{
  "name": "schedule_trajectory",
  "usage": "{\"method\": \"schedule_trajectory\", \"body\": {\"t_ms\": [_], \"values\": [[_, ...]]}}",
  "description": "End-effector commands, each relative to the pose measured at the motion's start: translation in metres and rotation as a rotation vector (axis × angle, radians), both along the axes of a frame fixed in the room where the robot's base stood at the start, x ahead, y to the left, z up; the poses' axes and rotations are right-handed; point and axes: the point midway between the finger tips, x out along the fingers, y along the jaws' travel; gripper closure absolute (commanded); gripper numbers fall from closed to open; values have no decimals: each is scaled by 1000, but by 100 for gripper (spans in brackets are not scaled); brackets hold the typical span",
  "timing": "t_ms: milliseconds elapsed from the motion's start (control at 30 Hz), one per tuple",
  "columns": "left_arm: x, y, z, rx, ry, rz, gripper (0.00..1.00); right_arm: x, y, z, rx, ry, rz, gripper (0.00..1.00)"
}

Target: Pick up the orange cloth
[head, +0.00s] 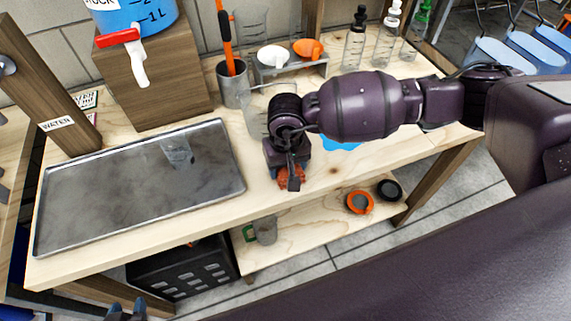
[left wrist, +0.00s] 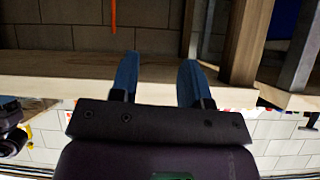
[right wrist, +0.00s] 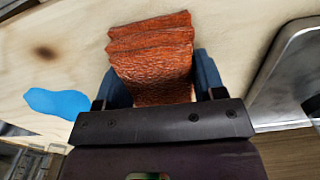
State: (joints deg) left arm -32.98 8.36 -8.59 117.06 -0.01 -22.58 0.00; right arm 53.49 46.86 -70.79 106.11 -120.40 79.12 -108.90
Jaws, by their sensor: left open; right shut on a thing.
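The orange cloth (right wrist: 152,55) is folded and textured, and it sits between the fingers of my right gripper (right wrist: 158,80) in the right wrist view. In the head view the cloth (head: 291,176) shows partly behind my right gripper (head: 290,178), close over the bench near its front edge. My right gripper is shut on the cloth. I cannot tell whether the cloth still touches the bench. My left gripper (left wrist: 157,78) is open and empty, below the bench's front edge, and its fingertips show at the bottom left of the head view (head: 126,309).
A metal tray (head: 90,210) with a clear beaker (head: 177,152) covers the left of the wooden bench (head: 262,200). A blue patch (head: 340,146) lies right of my right gripper. A rack (head: 290,68) and bottles stand behind. A black crate (head: 180,272) is below.

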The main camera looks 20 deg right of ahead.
Motion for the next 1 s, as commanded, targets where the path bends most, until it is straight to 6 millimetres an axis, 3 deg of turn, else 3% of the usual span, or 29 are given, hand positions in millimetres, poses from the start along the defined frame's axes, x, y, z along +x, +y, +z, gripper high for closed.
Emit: {"method": "schedule_trajectory", "body": {"t_ms": [233,367,1000], "values": [[0,0,1,0,-2,0,57,1,0,4,0,-1,0,60],[1,0,3,0,-5,0,57,1,0,18,1,-4,1,60],[-3,2,6,2,2,4,57,1,0,166,0,-4,0,60]]}}
